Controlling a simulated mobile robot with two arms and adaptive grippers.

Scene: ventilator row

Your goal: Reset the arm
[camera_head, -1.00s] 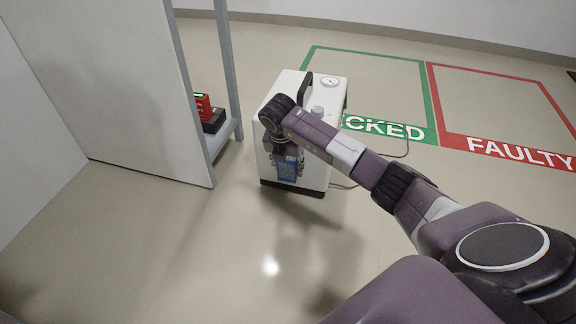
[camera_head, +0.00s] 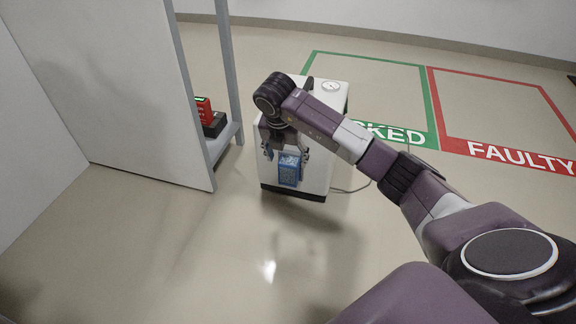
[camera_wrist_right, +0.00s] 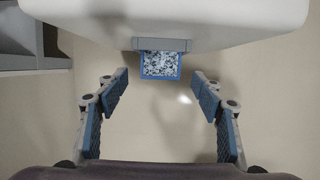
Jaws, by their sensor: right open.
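My right arm reaches in from the right in the head view. Its gripper (camera_head: 286,152) is in front of the white ventilator unit (camera_head: 318,176). In the right wrist view the gripper (camera_wrist_right: 160,93) is open, with its two blue-padded fingers wide apart and nothing between the pads. A blue-framed box with a speckled face (camera_head: 289,171) is on the front of the unit, low down. It also shows in the right wrist view (camera_wrist_right: 160,65), under a grey bracket, beyond the fingertips and apart from them. My left gripper is not in view.
A grey shelf frame (camera_head: 228,70) with a red device (camera_head: 204,110) stands left of the unit, beside a white panel (camera_head: 120,90). Floor areas outlined green (camera_head: 432,105) and red, marked FAULTY (camera_head: 520,157), lie to the right. The near floor is clear.

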